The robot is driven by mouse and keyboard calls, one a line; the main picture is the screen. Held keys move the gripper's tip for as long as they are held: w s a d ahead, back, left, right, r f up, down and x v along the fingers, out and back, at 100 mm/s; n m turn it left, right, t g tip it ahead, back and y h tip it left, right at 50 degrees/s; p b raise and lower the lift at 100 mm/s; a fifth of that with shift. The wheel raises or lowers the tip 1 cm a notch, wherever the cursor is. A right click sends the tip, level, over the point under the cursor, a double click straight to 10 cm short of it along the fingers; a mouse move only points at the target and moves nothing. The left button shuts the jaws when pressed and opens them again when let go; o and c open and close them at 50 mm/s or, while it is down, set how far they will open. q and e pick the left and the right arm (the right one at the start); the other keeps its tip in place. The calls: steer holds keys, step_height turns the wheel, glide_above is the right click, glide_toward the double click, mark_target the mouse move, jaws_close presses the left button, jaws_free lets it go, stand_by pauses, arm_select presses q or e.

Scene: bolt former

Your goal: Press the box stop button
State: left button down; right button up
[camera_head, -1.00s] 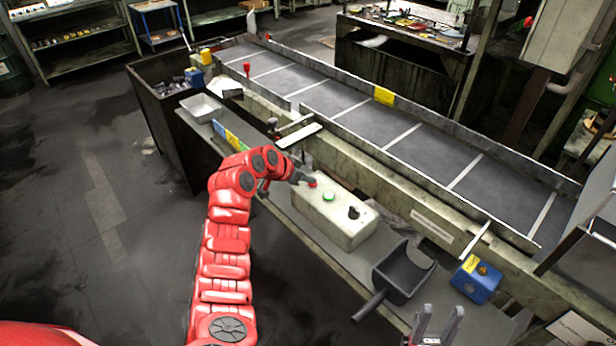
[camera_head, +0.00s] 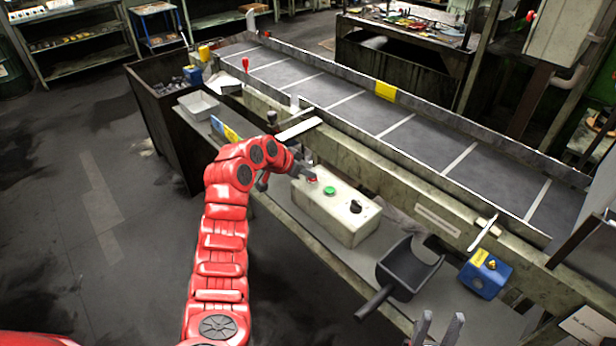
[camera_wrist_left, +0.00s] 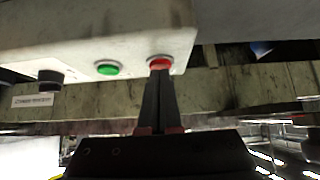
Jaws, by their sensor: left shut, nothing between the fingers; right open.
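A pale control box (camera_head: 338,212) stands on the bench shelf. On its top are a red button (camera_head: 312,181), a green button (camera_head: 330,191) and a black knob (camera_head: 355,206). My left gripper (camera_head: 309,175) is shut and empty, its tips at the red button. In the left wrist view, the closed fingers (camera_wrist_left: 158,90) point at the red button (camera_wrist_left: 160,62) and overlap its lower edge; I cannot tell whether the button is pushed in. The green button (camera_wrist_left: 107,68) is beside it, clear of the fingers. My right gripper (camera_head: 438,328) is open and empty at the bottom edge.
A black scoop (camera_head: 407,270) lies right of the control box, with a blue box with a yellow top (camera_head: 485,274) beyond it. A conveyor (camera_head: 400,125) runs behind. A white tray (camera_head: 199,105) sits at the shelf's left end.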

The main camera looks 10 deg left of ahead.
arm_select(q)
step_height(320, 180, up, 3)
steer(key=shift+w+d+f, duration=0.1)
steer(key=shift+w+f, duration=0.05)
steer(key=b+v, duration=0.3)
steer(key=v, duration=0.7)
